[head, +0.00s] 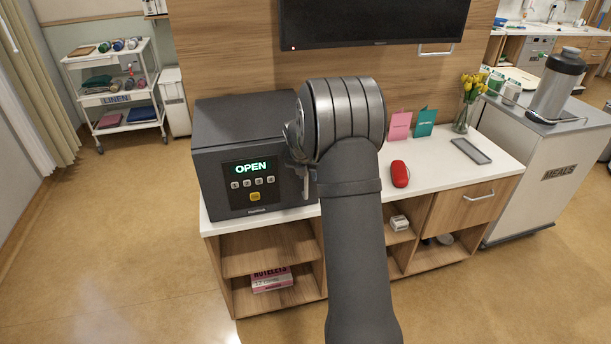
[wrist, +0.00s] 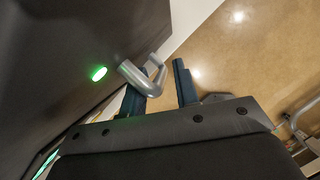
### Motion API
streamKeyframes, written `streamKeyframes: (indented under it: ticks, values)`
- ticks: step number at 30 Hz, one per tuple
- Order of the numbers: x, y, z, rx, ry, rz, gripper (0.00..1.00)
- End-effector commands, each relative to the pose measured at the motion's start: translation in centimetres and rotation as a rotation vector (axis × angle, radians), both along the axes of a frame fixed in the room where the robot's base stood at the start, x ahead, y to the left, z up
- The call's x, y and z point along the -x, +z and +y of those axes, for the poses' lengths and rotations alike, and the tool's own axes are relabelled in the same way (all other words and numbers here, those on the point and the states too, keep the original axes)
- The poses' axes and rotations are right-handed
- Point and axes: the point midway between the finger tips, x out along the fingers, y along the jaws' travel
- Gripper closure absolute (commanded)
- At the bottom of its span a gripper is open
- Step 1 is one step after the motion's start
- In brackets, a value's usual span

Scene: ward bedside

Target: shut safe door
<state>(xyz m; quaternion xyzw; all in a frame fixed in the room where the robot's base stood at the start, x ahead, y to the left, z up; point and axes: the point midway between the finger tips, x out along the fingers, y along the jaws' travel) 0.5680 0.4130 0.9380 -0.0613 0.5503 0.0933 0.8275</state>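The dark grey safe (head: 240,125) stands on the left end of the white bedside counter. Its front (head: 236,185) has a keypad and a green display reading OPEN. My arm covers the right side of the safe, so I cannot tell how far the door stands ajar. In the wrist view the dark safe face (wrist: 60,50) fills the left, with a lit green spot and a silver handle (wrist: 143,76). My gripper (wrist: 160,92) is open, its left finger overlapping the handle and its right finger clear of it. I cannot tell whether they touch.
A red case (head: 399,174), pink and teal cards, a flower vase (head: 463,117) and a grey tray (head: 471,151) are on the counter to the right. A meals cart (head: 555,175) stands at far right.

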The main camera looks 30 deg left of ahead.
Motion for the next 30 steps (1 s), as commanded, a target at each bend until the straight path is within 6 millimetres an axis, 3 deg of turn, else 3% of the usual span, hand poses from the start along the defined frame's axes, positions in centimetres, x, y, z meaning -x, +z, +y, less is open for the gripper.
streamKeyframes:
  ticks: [10,14,30]
  values:
    - [0.2,0.2,0.1,-0.001,0.000,0.001,0.66]
    - [0.6,1.3,0.0,-0.002,0.001,0.001,0.66]
    - [5.1,12.6,-1.1,-0.005,0.001,-0.002,0.66]
